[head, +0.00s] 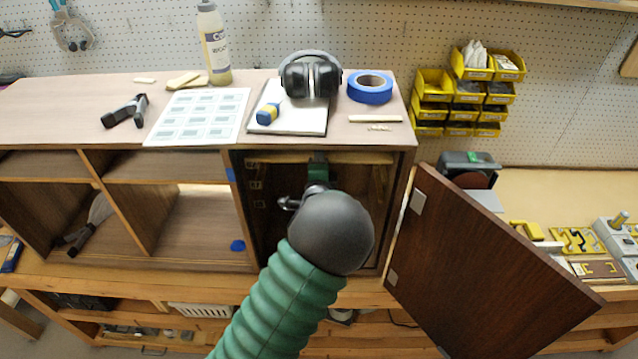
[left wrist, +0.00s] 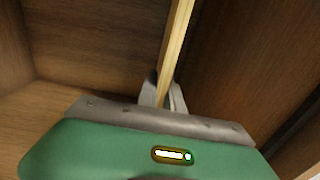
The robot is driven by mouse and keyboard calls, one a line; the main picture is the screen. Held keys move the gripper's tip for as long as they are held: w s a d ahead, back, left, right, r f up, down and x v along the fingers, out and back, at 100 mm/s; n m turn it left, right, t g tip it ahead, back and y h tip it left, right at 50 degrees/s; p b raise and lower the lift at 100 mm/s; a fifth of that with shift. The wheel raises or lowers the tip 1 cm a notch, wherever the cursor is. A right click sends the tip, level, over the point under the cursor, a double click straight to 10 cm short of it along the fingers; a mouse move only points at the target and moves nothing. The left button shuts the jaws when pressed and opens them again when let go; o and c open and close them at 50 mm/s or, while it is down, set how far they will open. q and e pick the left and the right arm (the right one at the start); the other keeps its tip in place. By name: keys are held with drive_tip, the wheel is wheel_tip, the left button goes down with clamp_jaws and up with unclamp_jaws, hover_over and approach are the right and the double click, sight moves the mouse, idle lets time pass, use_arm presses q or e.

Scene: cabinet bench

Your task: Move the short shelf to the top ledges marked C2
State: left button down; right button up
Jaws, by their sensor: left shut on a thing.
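The short shelf (head: 362,158) shows as a pale front edge high inside the open right-hand cabinet bay (head: 262,225). In the left wrist view the shelf (left wrist: 178,40) is a thin light-wood strip running away from the fingers. My left gripper (head: 318,162) is shut on the shelf's front edge; its fingers (left wrist: 162,94) clasp both sides. Small marks (head: 256,186) run down the bay's left wall, too small to read. The ledges are mostly hidden by my arm and shadow, so I cannot tell whether the shelf touches them. My right gripper is not in view.
The dark cabinet door (head: 480,265) hangs open to the right. Ear defenders (head: 310,75), blue tape (head: 370,87), a glue bottle (head: 214,45) and a clamp (head: 125,111) sit on the cabinet top. Yellow bins (head: 465,95) hang at the right.

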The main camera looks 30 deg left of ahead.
use_arm(q)
drive_tip(key=shift+f, duration=0.1)
drive_tip(key=c, duration=1.4)
unclamp_jaws()
drive_tip(key=o, duration=0.3)
drive_tip(key=shift+r+p+v, duration=0.2)
drive_tip(key=shift+p+v, duration=0.95)
drive_tip(key=shift+v, duration=4.9)
drive_tip(key=shift+f, duration=0.1)
